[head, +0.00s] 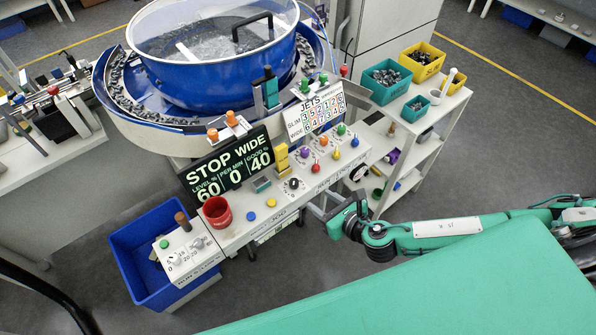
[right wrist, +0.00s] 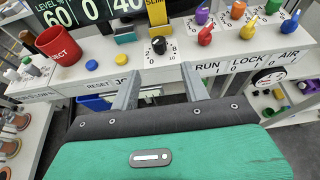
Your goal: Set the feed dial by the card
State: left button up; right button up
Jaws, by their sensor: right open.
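A black dial (head: 293,184) with a numbered scale sits on the sloping white panel; its label is not readable. The dial also shows in the right wrist view (right wrist: 158,45), ahead of my right gripper (right wrist: 158,78). The gripper's two fingers are apart, with nothing between them, and do not touch the dial. In the head view my right gripper (head: 338,215) is in front of the panel, right of the dial. A white JETS card (head: 315,111) with coloured numbers, marked SLIM and WIDE, stands behind the panel. My left gripper is not in view.
A display (head: 229,164) reads STOP WIDE, 60, 0, 40. A red cup (head: 217,212), coloured buttons and several coloured knobs crowd the panel. A side box with another dial (head: 176,261) is at left, near a blue bin (head: 137,284). A blue bowl (head: 205,68) stands behind.

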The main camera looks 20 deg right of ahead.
aim_at(297, 185)
jog(key=p+x, duration=0.2)
jog(key=x, duration=1)
jog(key=shift+w+a+p, duration=0.15)
jog(key=shift+p, duration=0.25)
jog(key=shift+w+a+f, duration=0.15)
jog(key=shift+w+f, duration=0.1)
jog(key=shift+w, duration=0.25)
jog(key=shift+c, duration=0.3)
jog(key=c, duration=0.9)
